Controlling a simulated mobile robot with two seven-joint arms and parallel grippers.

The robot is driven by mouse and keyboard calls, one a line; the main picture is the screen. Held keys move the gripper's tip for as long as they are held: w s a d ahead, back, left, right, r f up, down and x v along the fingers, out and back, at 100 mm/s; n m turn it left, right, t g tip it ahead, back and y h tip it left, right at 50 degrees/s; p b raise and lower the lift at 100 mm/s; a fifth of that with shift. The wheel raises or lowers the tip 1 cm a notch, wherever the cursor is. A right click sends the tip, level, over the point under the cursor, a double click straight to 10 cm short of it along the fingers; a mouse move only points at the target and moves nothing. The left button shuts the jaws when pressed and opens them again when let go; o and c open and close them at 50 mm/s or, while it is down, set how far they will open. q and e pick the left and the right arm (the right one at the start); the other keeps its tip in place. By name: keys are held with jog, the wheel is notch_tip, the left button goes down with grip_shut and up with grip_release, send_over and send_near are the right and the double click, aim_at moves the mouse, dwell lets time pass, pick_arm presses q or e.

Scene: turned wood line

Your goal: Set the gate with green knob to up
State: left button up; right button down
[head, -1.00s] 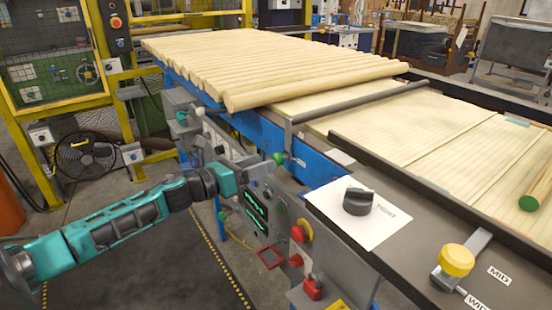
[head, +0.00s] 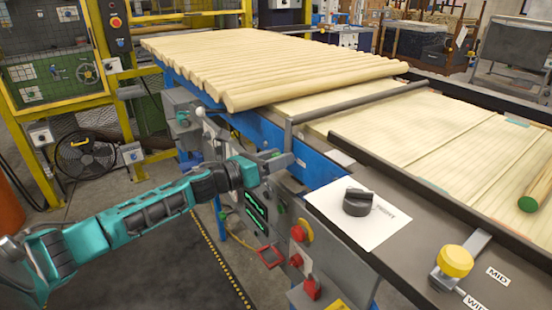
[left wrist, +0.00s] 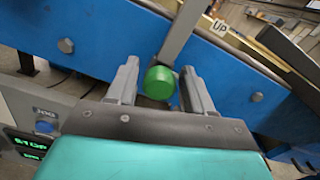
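The green knob (left wrist: 160,83) sits on the lower end of a grey lever (left wrist: 183,35) in the left wrist view. My left gripper (left wrist: 160,92) is open, with one finger on each side of the knob and narrow gaps showing. In the head view my left gripper (head: 275,160) is at the blue rail's side, and it hides the knob. The lever joins a grey gate bar (head: 360,101) lying across the conveyor, just in front of the wooden rods. A label reading UP (left wrist: 218,27) shows beside the lever. My right gripper is not in view.
Wooden rods (head: 270,72) lie side by side behind the bar. A black dial (head: 358,202) and a yellow knob (head: 456,261) stand on the near frame. A control panel with a red button (head: 302,231) is below the rail.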

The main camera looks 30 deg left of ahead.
aim_at(287, 127)
pick_arm(q)
grip_shut()
dwell(0.3)
notch_tip(287, 127, up, 8)
jog(key=p, duration=0.5)
jog(key=shift+f, duration=0.2)
jog(key=shift+w+r, duration=0.1)
jog(key=shift+c, duration=0.3)
grip_release()
jog(key=shift+r, duration=0.1)
jog(key=shift+o, duration=1.3)
jog(key=shift+f, duration=0.25)
